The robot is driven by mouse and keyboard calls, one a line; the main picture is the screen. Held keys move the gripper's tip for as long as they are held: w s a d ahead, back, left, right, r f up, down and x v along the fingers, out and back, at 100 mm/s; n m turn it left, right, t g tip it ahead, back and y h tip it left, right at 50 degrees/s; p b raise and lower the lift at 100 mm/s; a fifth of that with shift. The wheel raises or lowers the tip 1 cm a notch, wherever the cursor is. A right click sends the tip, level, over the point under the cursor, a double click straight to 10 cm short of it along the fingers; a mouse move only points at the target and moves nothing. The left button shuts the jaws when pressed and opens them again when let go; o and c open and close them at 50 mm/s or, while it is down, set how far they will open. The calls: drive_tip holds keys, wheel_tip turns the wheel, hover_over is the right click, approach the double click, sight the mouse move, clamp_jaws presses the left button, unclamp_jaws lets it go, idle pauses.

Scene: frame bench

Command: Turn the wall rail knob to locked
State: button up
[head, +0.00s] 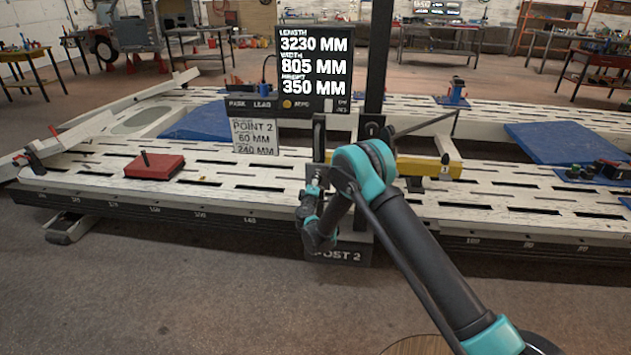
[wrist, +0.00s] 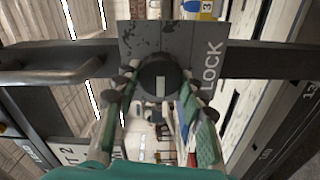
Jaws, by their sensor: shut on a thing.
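The dark round knob (wrist: 158,72) sits on a scuffed grey plate (wrist: 190,40) in the middle of the wrist view. A short pale mark on its face runs up and down in the picture. The word LOCK is printed on the plate to the knob's right, turned sideways. My gripper (wrist: 159,92) is shut on the knob, one finger at its left side and one at its right. In the head view my gripper (head: 312,205) is by the post marked POST 2 (head: 338,252); the knob cannot be made out there behind my arm.
A dark bar with a handle (wrist: 40,75) runs left of the plate. The slotted bench (head: 90,180) spreads behind the post, with a red block (head: 154,167) and blue pads on it. A display (head: 314,62) stands above. The floor (head: 190,300) in front is clear.

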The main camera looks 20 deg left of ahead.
drive_tip(key=o, duration=1.2)
drive_tip(key=shift+c, duration=0.2)
drive_tip(key=v, duration=1.2)
